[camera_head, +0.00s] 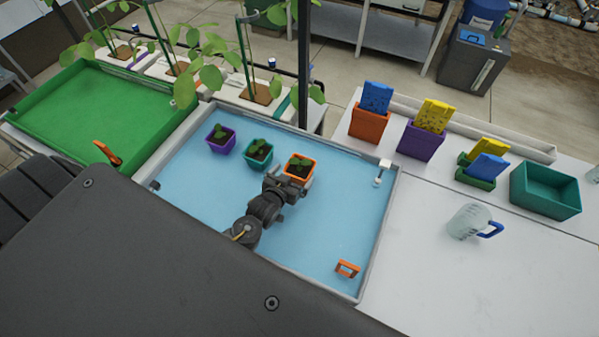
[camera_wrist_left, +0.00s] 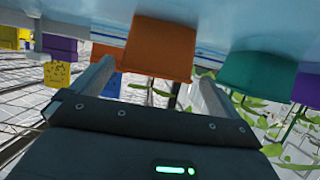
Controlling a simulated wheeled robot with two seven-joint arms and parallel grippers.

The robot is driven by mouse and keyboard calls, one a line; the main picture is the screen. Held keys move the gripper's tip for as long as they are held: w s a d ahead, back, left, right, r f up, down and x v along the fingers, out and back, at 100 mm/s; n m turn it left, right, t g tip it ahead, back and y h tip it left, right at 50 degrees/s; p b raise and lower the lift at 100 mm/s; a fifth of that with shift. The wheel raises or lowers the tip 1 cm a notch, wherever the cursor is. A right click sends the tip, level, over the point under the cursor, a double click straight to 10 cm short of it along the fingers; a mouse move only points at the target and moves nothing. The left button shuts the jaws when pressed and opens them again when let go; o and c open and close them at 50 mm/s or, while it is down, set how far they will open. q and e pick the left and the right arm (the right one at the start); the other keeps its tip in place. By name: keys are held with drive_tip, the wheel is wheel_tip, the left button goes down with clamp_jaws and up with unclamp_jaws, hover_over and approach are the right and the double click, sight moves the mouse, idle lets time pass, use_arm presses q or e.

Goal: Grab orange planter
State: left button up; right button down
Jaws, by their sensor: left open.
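The orange planter (camera_head: 300,168) holds a small green seedling and stands in the blue tray (camera_head: 340,225), at the right end of a row of three planters. My left gripper (camera_head: 289,185) is at its near side. In the left wrist view, which is upside down, the orange planter (camera_wrist_left: 158,48) appears ahead of and between the two spread fingers of my left gripper (camera_wrist_left: 152,82). The jaws are open, with nothing clamped; I cannot tell whether a finger touches the planter. My right gripper is not visible.
A teal planter (camera_head: 258,154) and a purple planter (camera_head: 220,139) stand to the left of the orange one. An orange handle (camera_head: 347,269) and a white-topped fitting (camera_head: 383,170) are at the tray's right side. A clear jug (camera_head: 468,222) stands on the white bench.

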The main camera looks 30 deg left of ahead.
sight(301, 167)
use_arm(q)
drive_tip(key=shift+w+r+p, duration=0.15)
drive_tip(key=shift+w+p, duration=0.15)
drive_tip(key=shift+w, duration=0.1)
drive_tip(key=p+x, duration=0.1)
drive_tip(key=x, duration=0.2)
drive_tip(key=shift+w+d, duration=0.15)
drive_tip(key=shift+d, duration=0.05)
drive_tip(key=shift+w+f, duration=0.3)
drive_tip(key=shift+w, duration=0.2)
drive_tip(key=c, duration=1)
drive_tip(key=shift+c, duration=0.2)
drive_tip(key=shift+r, duration=0.15)
